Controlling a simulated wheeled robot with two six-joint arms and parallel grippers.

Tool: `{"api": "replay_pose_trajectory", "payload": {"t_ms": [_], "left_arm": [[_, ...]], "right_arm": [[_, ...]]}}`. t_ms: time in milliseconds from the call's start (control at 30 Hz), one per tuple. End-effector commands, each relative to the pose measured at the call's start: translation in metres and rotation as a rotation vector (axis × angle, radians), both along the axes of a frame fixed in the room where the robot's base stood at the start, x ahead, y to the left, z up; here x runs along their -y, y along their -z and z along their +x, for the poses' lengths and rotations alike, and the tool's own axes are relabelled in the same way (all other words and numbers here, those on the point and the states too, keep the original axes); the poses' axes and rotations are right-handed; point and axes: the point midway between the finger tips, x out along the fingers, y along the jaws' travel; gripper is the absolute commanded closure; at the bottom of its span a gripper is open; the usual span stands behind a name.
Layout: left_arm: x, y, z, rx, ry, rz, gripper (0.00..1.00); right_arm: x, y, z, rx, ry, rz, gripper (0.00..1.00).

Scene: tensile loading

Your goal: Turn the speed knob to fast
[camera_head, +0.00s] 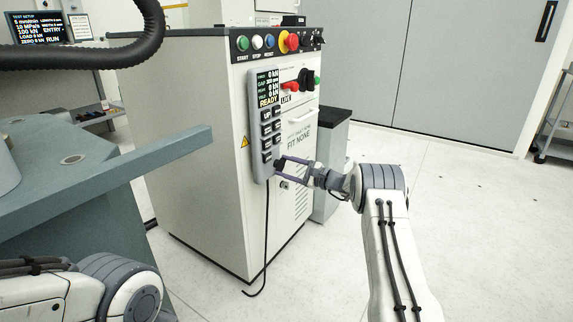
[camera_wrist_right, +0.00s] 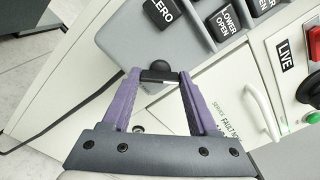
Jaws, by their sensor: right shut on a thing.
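The grey control pendant (camera_head: 259,120) hangs on the side of the white cabinet, with a small screen and several dark buttons. The speed knob appears to be the small black knob (camera_wrist_right: 158,71) at the pendant's lower end. My right gripper (camera_head: 279,164) is at the pendant's lower end. In the right wrist view its purple fingers (camera_wrist_right: 158,78) are shut on the black knob, one on each side. No speed marks around the knob can be read. My left arm shows at the lower left of the head view, but its gripper is out of view.
The white cabinet (camera_head: 200,150) carries a row of coloured buttons (camera_head: 268,42) along its top. A red switch (camera_head: 290,87) and a white handle (camera_head: 300,117) are close to the pendant. A black cable (camera_head: 266,230) hangs below it. A blue-grey machine table (camera_head: 110,178) is at the left.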

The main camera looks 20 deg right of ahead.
Motion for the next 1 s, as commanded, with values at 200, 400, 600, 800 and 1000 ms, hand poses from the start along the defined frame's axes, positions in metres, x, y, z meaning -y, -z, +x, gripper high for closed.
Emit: {"api": "replay_pose_trajectory", "payload": {"t_ms": [200,400,600,800,1000], "left_arm": [[0.0,-0.0025,0.0,0.0,0.0,0.0,1.0],[0.0,-0.0023,0.0,0.0,0.0,0.0,1.0],[0.0,-0.0023,0.0,0.0,0.0,0.0,1.0],[0.0,-0.0024,0.0,0.0,0.0,0.0,1.0],[0.0,-0.0039,0.0,0.0,0.0,0.0,1.0]], "right_arm": [[0.0028,0.0014,-0.0008,-0.019,0.004,0.022,0.96],[0.0028,0.0017,-0.0007,-0.021,0.004,0.024,0.96],[0.0029,0.0018,-0.0007,-0.021,0.005,0.024,0.25],[0.0005,0.0011,0.0,-0.019,0.001,0.022,0.1],[0.0019,0.0,-0.0017,-0.019,0.001,0.022,0.1]]}}
